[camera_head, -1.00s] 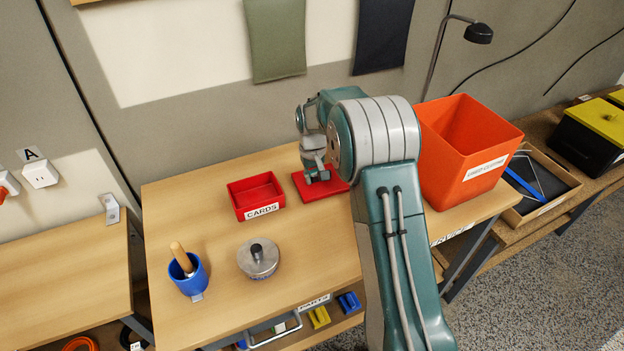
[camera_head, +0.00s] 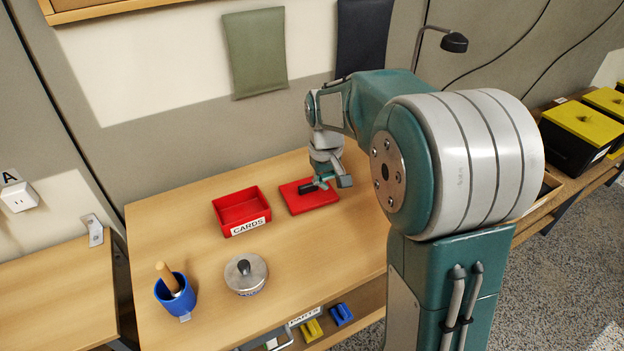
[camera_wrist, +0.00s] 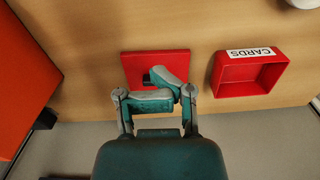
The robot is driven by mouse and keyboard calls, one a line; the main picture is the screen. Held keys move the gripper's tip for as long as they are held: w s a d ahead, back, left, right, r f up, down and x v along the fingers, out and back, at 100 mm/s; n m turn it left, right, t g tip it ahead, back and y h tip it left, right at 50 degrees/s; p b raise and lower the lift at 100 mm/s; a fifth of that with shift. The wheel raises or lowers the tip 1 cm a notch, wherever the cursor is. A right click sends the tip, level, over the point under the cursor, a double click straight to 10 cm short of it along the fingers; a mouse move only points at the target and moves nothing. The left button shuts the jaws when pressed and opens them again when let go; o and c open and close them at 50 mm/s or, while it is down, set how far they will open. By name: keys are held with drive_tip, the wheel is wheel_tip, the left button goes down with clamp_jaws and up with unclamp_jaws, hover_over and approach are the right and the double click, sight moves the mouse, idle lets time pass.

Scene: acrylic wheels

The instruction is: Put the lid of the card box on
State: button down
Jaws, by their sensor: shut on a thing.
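The card box (camera_head: 227,216) is an open red tray labelled CARDS, empty, on the wooden bench. It also shows in the wrist view (camera_wrist: 230,90). Its flat red lid (camera_head: 312,203), with a dark handle on top, is just right of the box in the head view. The lid shows left of the box in the wrist view (camera_wrist: 145,58). My gripper (camera_head: 318,184) is over the lid, shut on its handle, with the fingers partly covering the handle. I cannot tell whether the lid touches the bench or is slightly above it.
A blue cup (camera_head: 176,300) with a wooden-handled tool and a round metal pot (camera_head: 245,275) stand nearer the bench's front. An orange bin (camera_wrist: 25,70) stands on the lid's other side. The bench between box and lid is clear.

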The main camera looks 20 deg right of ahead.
drive_tip(key=shift+s+d+r, duration=0.2)
drive_tip(key=shift+s+r, duration=0.1)
drive_tip(key=shift+s, duration=0.4)
drive_tip(key=shift+c, duration=1.4)
unclamp_jaws()
